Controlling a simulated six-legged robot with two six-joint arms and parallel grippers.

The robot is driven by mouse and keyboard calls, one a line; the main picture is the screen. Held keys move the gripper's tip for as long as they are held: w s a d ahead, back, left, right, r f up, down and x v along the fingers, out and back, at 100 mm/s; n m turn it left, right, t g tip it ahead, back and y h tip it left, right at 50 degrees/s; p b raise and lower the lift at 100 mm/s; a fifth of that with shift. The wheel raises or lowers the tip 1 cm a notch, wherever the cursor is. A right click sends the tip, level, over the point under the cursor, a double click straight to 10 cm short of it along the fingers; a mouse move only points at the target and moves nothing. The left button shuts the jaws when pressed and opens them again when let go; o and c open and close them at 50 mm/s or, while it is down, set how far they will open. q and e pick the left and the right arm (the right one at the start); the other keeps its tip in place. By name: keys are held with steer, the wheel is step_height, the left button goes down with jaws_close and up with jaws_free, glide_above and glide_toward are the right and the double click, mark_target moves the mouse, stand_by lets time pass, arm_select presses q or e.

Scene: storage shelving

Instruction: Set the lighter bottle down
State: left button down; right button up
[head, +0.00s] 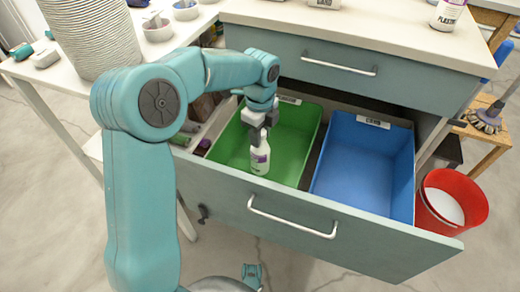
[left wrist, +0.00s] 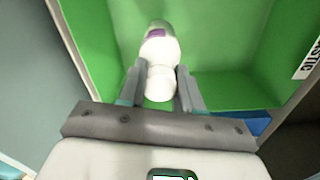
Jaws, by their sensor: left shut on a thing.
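A white bottle (head: 260,157) with a purple label is in or just above the green bin (head: 312,133) in the open drawer. My left gripper (head: 258,128) is shut on the top of the bottle from above. In the left wrist view the bottle (left wrist: 160,50) stands between the two fingers (left wrist: 161,88), with its white cap toward me and green bin walls around it. I cannot tell whether its base touches the bin floor. My right gripper is not in view.
A blue bin (head: 365,160) sits empty beside the green one. The drawer front (head: 320,225) stands out toward me. Another white bottle (head: 447,14) stands on the countertop. A stack of bowls (head: 92,35) is at the left, and a red bucket (head: 470,190) is on the right.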

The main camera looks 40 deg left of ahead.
arm_select(q)
step_height(320, 180, down, 5)
steer(key=shift+f+b, duration=0.15)
steer(key=shift+b, duration=0.9)
steer(key=shift+f, duration=0.2)
steer(key=c, duration=0.8)
jaws_free()
steer(key=shift+o, duration=0.2)
step_height(320, 180, up, 12)
steer(key=p, duration=0.5)
steer(key=shift+r, duration=0.25)
